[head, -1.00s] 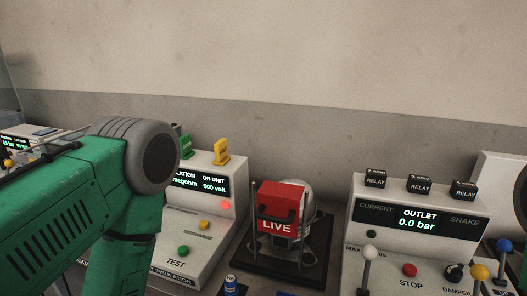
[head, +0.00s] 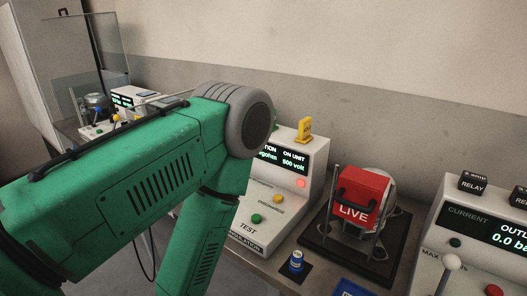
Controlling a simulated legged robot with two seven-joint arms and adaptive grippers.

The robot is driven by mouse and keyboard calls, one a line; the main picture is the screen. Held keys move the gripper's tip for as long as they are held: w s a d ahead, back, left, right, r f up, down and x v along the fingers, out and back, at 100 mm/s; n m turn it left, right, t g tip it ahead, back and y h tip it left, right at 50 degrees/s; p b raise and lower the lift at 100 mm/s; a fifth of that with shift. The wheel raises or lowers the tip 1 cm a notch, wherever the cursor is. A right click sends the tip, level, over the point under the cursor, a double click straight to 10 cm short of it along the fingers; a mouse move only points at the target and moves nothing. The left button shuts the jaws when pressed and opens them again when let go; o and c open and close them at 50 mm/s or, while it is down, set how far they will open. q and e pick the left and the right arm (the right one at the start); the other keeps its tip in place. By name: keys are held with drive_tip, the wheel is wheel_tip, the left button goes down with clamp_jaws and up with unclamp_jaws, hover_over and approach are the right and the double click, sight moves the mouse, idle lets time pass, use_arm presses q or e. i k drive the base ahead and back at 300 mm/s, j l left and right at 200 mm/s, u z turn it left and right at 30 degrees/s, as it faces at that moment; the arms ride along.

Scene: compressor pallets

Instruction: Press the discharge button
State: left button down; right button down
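The insulation test unit (head: 262,232) stands right of my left arm. Its dark display shows "ON UNIT" and "500 volt", partly hidden by my arm. On its sloped face are a green button (head: 256,218) above the word TEST, a yellow button (head: 276,199) and a lit red lamp (head: 301,183). Small lettering below the yellow button is too blurred to read, so I cannot tell which is the discharge button. My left arm's elbow covers the unit's left part, and its forearm runs down out of the picture. Neither gripper shows.
A red LIVE cover (head: 362,196) sits on a machine on a dark base (head: 325,247). A small blue can (head: 296,261) stands before it. The outlet panel (head: 465,240) with a white-knobbed lever is at right. A glass-screened station (head: 90,55) stands far left.

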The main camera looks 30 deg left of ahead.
sight(278, 199)
drive_tip(key=u, duration=1.05)
